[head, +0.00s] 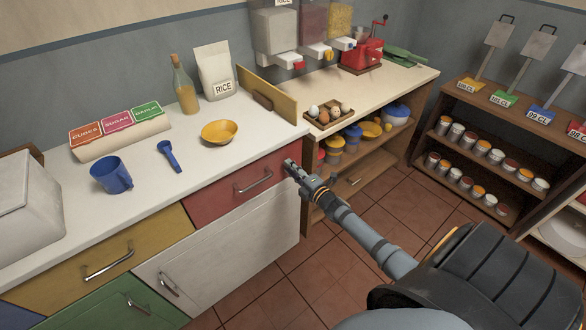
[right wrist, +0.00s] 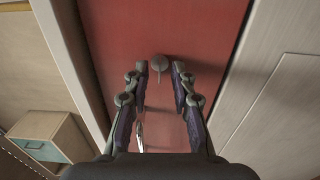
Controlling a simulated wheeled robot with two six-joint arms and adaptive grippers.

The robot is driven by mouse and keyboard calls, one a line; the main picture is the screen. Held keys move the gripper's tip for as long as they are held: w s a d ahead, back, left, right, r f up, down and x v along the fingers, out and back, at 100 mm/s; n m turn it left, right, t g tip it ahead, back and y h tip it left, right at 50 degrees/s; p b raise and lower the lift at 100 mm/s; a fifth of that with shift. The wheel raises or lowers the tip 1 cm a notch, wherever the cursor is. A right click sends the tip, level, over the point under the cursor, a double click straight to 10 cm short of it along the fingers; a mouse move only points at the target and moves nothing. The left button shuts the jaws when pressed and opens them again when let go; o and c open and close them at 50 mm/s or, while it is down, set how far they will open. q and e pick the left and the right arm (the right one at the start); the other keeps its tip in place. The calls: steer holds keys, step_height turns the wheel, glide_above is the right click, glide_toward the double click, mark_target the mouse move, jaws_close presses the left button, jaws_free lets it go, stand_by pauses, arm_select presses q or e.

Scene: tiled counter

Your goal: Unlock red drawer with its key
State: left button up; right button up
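The red drawer (head: 222,200) is shut in the counter front, with a metal bar handle (head: 254,182). Its red front (right wrist: 120,30) fills the middle of the right wrist view. A small round grey piece (right wrist: 160,62) sits on that front, with a thin dark line running down from it. I cannot tell whether it is the key in the lock or the lock alone. My right gripper (head: 288,168) is at the drawer's right end. In the right wrist view its fingers (right wrist: 160,70) are apart, one on each side of the grey piece, with gaps. My left gripper is not in view.
A yellow drawer (head: 95,262) and a white door (head: 215,250) adjoin the red drawer. A blue mug (head: 111,176), blue scoop (head: 168,156) and yellow bowl (head: 219,132) stand on the counter. An open shelf unit (head: 340,188) is to the right. The tiled floor in front is clear.

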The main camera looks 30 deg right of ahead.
steer(key=s, duration=1.2)
steer(key=shift+d, duration=0.45)
steer(key=s+d+f+m+g+h+p, duration=0.1)
steer(key=s+f+m+g+h+p, duration=0.1)
steer(key=s+f+m+g, duration=0.8)
steer(key=s+d+f+m+t+h+p, duration=0.15)
steer(key=s+f, duration=0.35)
steer(key=f, duration=1.1)
steer(key=s+a+f+m+g+p, duration=0.1)
steer(key=s+a+f+m+g, duration=0.2)
steer(key=s, duration=0.8)
steer(key=s+a+f+m+g+y+p, duration=0.1)
steer(key=s+a+f+m+g, duration=0.3)
steer(key=s+a+f, duration=0.4)
steer(key=s+a+g+p, duration=0.1)
steer(key=s, duration=0.2)
steer(key=shift+a, duration=0.15)
steer(key=shift+y, duration=0.25)
